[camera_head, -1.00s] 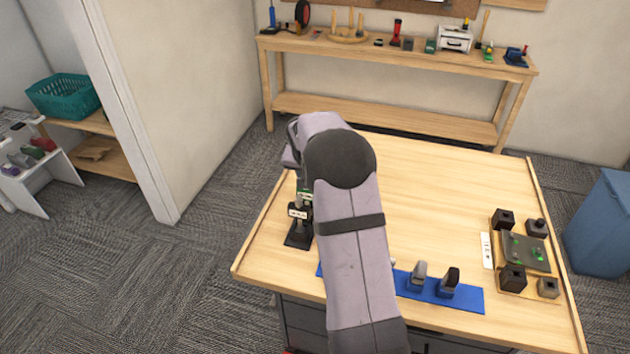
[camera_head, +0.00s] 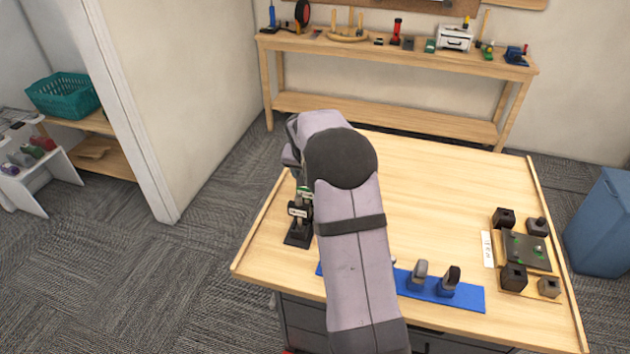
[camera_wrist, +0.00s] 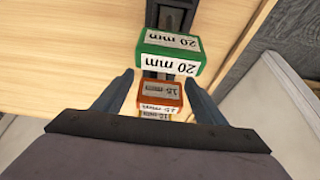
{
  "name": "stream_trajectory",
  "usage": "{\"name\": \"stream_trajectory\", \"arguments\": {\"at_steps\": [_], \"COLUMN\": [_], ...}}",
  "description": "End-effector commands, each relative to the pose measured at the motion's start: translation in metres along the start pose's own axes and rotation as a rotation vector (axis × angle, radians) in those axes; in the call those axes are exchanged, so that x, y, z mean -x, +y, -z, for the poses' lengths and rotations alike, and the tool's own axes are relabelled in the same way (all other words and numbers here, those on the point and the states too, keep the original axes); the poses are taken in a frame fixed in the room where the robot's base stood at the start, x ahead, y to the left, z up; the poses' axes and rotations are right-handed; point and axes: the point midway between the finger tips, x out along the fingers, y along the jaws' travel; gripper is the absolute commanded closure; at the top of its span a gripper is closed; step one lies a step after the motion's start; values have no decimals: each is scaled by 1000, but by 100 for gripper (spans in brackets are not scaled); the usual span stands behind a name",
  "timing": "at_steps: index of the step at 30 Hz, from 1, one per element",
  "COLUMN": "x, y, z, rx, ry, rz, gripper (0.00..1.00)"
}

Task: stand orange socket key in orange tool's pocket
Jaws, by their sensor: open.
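In the wrist view an orange block labelled "15 mm" (camera_wrist: 160,93) lies between the fingers of my gripper (camera_wrist: 160,79). The fingers are open, one on each side of it, with gaps showing. I take it for the orange socket key's head; its lower part is hidden. A green block labelled "20 mm" (camera_wrist: 169,52) is just beyond it, and a yellow labelled edge (camera_wrist: 156,114) shows on the near side. In the head view my arm covers the orange piece. I cannot make out which pocket is the orange tool's.
A dark stand (camera_head: 297,238) is at the table's left side. A blue strip (camera_head: 468,298) with grey and black upright pieces lies at the front, partly behind my arm. Dark blocks surround a board (camera_head: 526,252) at right. The table's middle (camera_head: 430,200) is clear.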

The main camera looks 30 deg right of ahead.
Motion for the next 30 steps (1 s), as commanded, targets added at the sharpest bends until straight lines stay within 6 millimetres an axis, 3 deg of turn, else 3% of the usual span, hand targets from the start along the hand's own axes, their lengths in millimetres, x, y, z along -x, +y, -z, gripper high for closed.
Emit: {"name": "stream_trajectory", "arguments": {"at_steps": [15,25,30], "x": [61,68,73], "y": [-1,0,3], "z": [0,0,12], "rx": [0,1,37], "ry": [4,2,16], "rz": [3,2,12], "gripper": [35,35,35]}}
